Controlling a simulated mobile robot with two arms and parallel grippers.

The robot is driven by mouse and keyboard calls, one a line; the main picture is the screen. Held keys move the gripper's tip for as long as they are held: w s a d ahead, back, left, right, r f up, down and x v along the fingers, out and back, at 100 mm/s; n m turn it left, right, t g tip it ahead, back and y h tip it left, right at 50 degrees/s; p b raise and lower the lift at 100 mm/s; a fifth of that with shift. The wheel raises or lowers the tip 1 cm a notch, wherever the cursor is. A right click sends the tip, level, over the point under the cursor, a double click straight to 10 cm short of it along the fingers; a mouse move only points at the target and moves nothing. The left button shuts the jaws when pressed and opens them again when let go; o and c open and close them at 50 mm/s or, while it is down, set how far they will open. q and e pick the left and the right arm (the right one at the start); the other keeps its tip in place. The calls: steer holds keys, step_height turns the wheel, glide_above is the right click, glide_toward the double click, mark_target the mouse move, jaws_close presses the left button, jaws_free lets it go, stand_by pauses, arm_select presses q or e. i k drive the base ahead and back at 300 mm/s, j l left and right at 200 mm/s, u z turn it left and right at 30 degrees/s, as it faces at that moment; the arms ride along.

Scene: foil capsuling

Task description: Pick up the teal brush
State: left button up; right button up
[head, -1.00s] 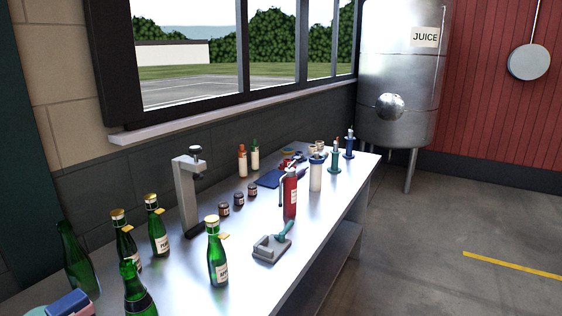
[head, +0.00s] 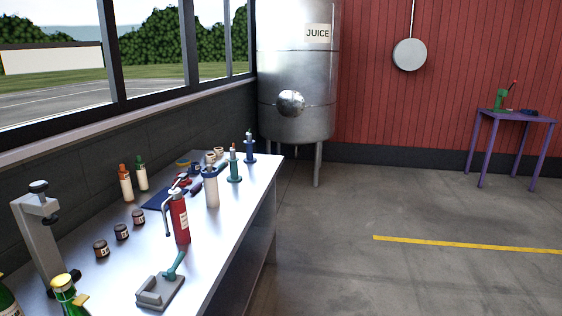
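The teal brush (head: 176,265) is near the front edge of the steel table, at the lower left of the head view. Its teal handle leans up from a grey tray-like block (head: 150,299). Its lower end sits at the block, and I cannot make out the bristles. Neither of my grippers is in view.
On the steel table (head: 222,237), a red bottle (head: 180,220) with a lever stands just behind the brush. Several small jars (head: 121,232), a grey clamp stand (head: 40,240) and green bottles are to the left. A purple table (head: 515,117) stands far right; the floor between is clear.

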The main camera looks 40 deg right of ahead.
mark_target(226, 162)
steer(key=i+l+z, duration=0.3)
steer(key=i+l, duration=0.15)
steer(key=i+l+z, duration=0.25)
steer(key=i+l, duration=0.15)
steer(key=i+l+u, duration=0.1)
steer(key=i+u, duration=0.1)
steer(key=u, duration=3.55)
steer(key=z, duration=3.75)
steer(key=i+l+z, duration=0.25)
steer(key=i+l, duration=0.15)
steer(key=i+l+z, duration=0.3)
steer(key=i+l, duration=0.05)
steer(key=i, duration=0.05)
